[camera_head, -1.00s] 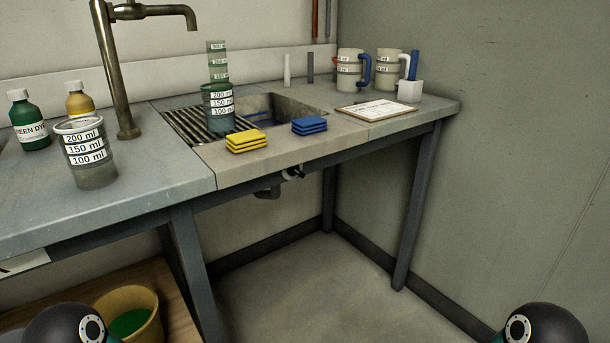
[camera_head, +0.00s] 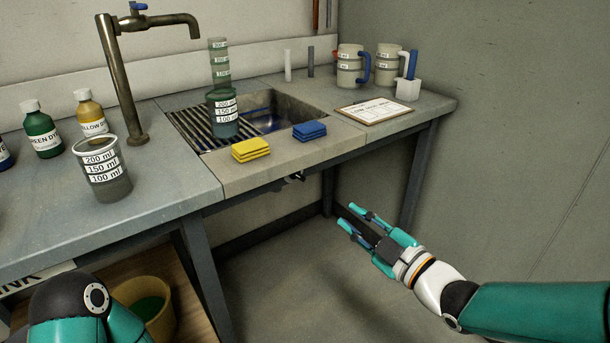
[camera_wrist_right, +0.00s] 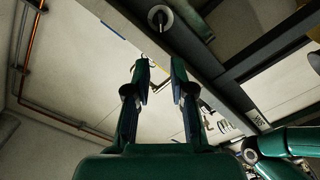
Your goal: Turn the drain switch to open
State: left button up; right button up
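A small dark fitting with a light part, seemingly the drain switch (camera_head: 294,177), sits under the front edge of the sink counter (camera_head: 240,178) in the head view. Its setting is too small to read. My right gripper (camera_head: 347,215) is open and empty, below and to the right of this fitting and apart from it. In the right wrist view, the two fingers of my right gripper (camera_wrist_right: 160,73) stand apart with nothing between them. A round, light-rimmed fitting (camera_wrist_right: 160,18) shows above them; I cannot tell whether it is the switch. My left gripper is out of view.
A yellow sponge stack (camera_head: 250,149) and a blue sponge stack (camera_head: 309,131) lie near the counter's front edge. A graduated container (camera_head: 222,112) stands on the drain grate (camera_head: 190,128). A table leg (camera_head: 418,178) is behind my right gripper. Floor space below is clear.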

aim_at(301, 178)
jog(key=x, duration=1.6)
jog(key=shift+w+a+f+b, duration=0.1)
jog(key=shift+w+f+b, duration=0.15)
jog(key=shift+b, duration=0.1)
jog(key=shift+c, duration=0.3)
grip_shut()
